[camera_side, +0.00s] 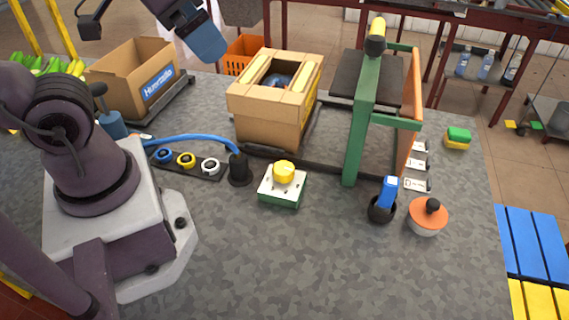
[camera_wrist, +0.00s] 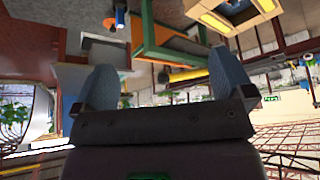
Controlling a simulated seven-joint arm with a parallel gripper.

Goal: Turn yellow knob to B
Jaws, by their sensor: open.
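The yellow knob (camera_side: 284,172) sits on top of a small box with a white top and green base (camera_side: 281,195), on the grey table near the middle in the side view. Small marks show on the white top, but I cannot read any letters or tell which way the knob points. My gripper (camera_side: 207,43) is high up at the top of the side view, above and left of the knob and well apart from it. In the wrist view its two blue-grey fingers (camera_wrist: 166,82) are spread with nothing between them. I cannot make out the knob in the wrist view.
Behind the knob stand a cardboard box (camera_side: 265,113) and a green-and-orange frame (camera_side: 360,125). To its left are a black post (camera_side: 239,168) with a blue hose and a strip of round buttons (camera_side: 186,160). The table in front is clear.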

